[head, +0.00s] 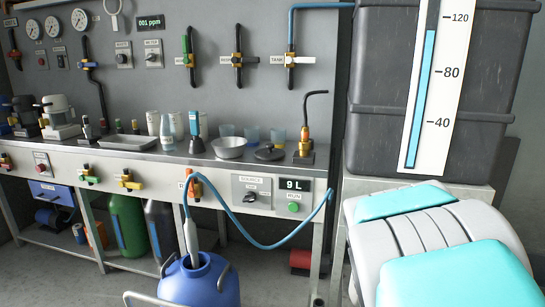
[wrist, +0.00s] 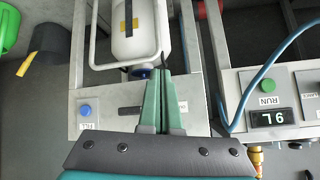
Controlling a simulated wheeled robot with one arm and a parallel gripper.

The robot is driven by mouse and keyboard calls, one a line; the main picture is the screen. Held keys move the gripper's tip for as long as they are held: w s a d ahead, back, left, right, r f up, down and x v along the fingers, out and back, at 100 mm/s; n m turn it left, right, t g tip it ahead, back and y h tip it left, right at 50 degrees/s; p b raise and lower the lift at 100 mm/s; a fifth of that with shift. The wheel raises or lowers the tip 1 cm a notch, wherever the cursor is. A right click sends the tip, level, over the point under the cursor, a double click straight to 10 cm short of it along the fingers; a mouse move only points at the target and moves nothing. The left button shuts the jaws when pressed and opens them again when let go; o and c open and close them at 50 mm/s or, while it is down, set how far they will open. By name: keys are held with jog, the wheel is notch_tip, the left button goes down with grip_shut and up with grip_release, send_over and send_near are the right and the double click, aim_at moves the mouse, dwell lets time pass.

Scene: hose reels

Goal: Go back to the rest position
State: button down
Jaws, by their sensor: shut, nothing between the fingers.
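My gripper (wrist: 163,80) shows in the wrist view as two green fingers lying together, shut with nothing between them. Its fingertips are over the metal stand, in front of the lower end of a white tank (wrist: 137,30) in a pale tube frame. I cannot tell whether the tips touch anything. In the head view my gripper is out of sight; only white and turquoise parts of my arm fill the lower right.
A blue button (wrist: 85,110) and a dark lever (wrist: 132,110) are close to the fingers. A blue hose (head: 262,244) runs from the bench to a blue container (head: 200,283). The bench (head: 120,155) holds cups and pans. Dark grey bins (head: 385,80) stand at right.

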jog(key=s+a+f+n+g+y, duration=0.1)
jog(key=s+a+n+g+y, duration=0.3)
jog(key=s, duration=1.6)
jog(key=s+a+n+g, duration=0.3)
jog(key=s+a+g, duration=0.4)
jog(key=s, duration=1.2)
notch_tip(320, 180, down, 18)
jog(key=b, duration=1.8)
jog(key=shift+f, duration=0.2)
jog(key=shift+d+r, duration=0.1)
